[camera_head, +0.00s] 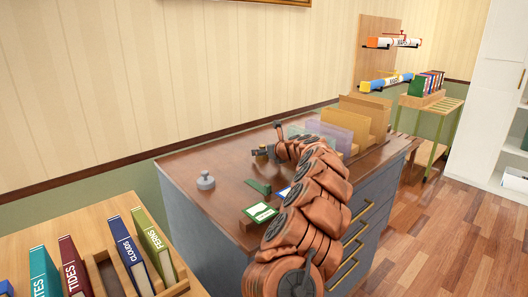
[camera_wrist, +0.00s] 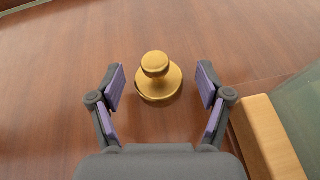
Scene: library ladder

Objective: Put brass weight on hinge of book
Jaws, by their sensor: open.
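The brass weight (camera_wrist: 160,84), a round base with a knob on top, stands upright on the brown cabinet top. My gripper (camera_wrist: 160,80) is open, with one purple-padded finger on each side of the weight and a visible gap to both. In the head view, my gripper (camera_head: 266,150) is over the far part of the cabinet top, and a small gold bit of the weight (camera_head: 262,149) shows by it. A green-and-white book-like item (camera_head: 260,212) lies near the cabinet's front edge. I cannot tell whether it is the book, and no hinge can be made out.
A grey knobbed weight (camera_head: 205,182) stands at the left of the cabinet top (camera_head: 215,160). A green wedge (camera_head: 259,187) lies near the middle. Wooden and translucent upright dividers (camera_head: 345,122) stand at the back right. Upright books (camera_head: 130,255) stand on a lower table, front left.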

